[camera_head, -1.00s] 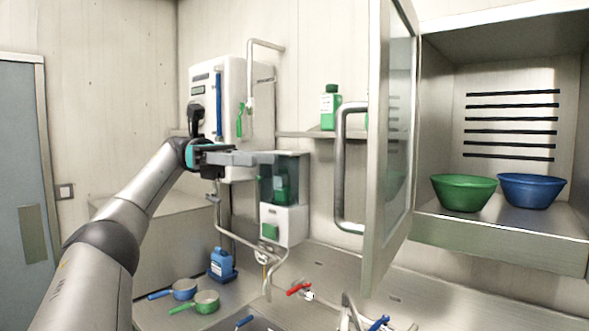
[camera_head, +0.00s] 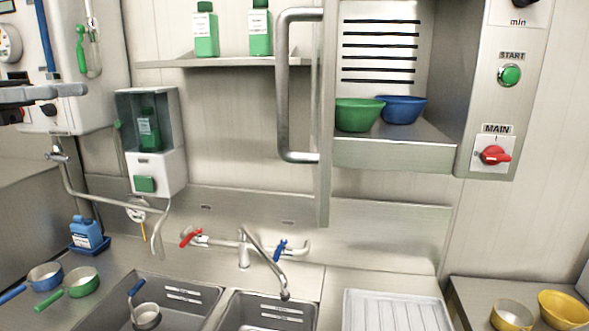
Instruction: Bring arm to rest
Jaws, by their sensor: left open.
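My left gripper (camera_head: 62,92) shows at the left edge of the head view, level in front of the white wall unit. Its grey fingers point right and are open, with nothing seen between them. They are clear of the dispenser (camera_head: 150,141). The rest of the left arm is out of the picture. My right gripper is not in view.
The cabinet door stands open, its handle (camera_head: 284,90) jutting out. Inside are a green bowl (camera_head: 358,115) and a blue bowl (camera_head: 403,110). A yellow bowl (camera_head: 563,309) is at lower right.

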